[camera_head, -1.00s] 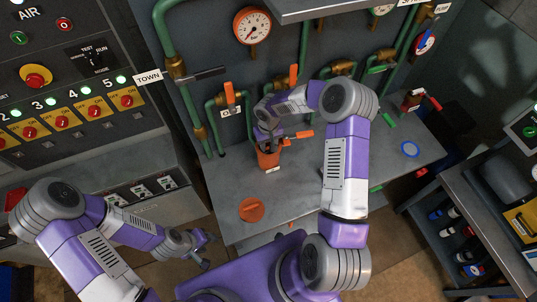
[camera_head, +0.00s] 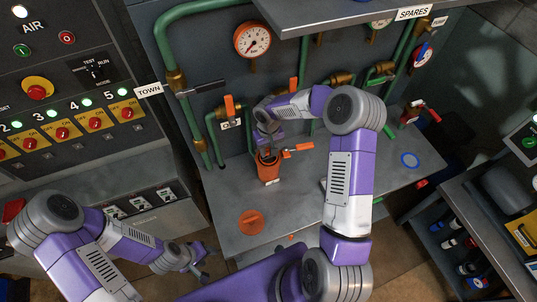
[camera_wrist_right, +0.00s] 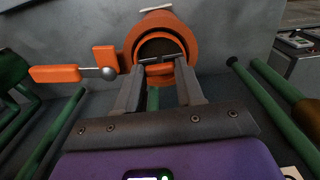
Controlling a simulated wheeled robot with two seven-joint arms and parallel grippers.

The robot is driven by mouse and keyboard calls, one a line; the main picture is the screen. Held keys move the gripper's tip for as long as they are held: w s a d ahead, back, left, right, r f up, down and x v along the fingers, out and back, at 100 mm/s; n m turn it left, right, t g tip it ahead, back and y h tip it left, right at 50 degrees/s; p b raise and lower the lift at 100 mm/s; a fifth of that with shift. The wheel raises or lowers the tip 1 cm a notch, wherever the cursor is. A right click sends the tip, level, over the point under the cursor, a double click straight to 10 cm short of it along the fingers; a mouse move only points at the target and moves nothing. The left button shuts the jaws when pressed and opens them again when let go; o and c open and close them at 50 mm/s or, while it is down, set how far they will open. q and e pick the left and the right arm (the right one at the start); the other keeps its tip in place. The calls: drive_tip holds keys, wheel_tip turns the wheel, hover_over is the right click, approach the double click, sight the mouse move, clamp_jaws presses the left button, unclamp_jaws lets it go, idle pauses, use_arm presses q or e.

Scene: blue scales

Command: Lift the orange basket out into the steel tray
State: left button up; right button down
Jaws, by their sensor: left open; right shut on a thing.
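An orange cylindrical pot (camera_head: 268,173) with a pale label stands on the grey bench. My right gripper (camera_head: 266,148) points down into its top. In the right wrist view, the orange rim (camera_wrist_right: 180,28) surrounds a dark opening, and my right gripper (camera_wrist_right: 160,64) is shut on a thin dark bar across it. I take this bar for the basket's handle. The basket's body is mostly hidden, and I cannot tell whether it has lifted. My left gripper (camera_head: 197,262) is open and empty, low at left, away from the pot. I cannot make out the steel tray.
A round orange disc (camera_head: 251,222) lies on the bench (camera_head: 300,205) in front of the pot. A blue ring (camera_head: 410,160) lies at right. Green pipes (camera_head: 189,110) with orange-handled valves and a gauge (camera_head: 252,39) line the wall behind.

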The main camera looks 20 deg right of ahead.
wheel_tip(320, 180, up, 13)
drive_tip(key=shift+r, duration=0.2)
idle(0.5)
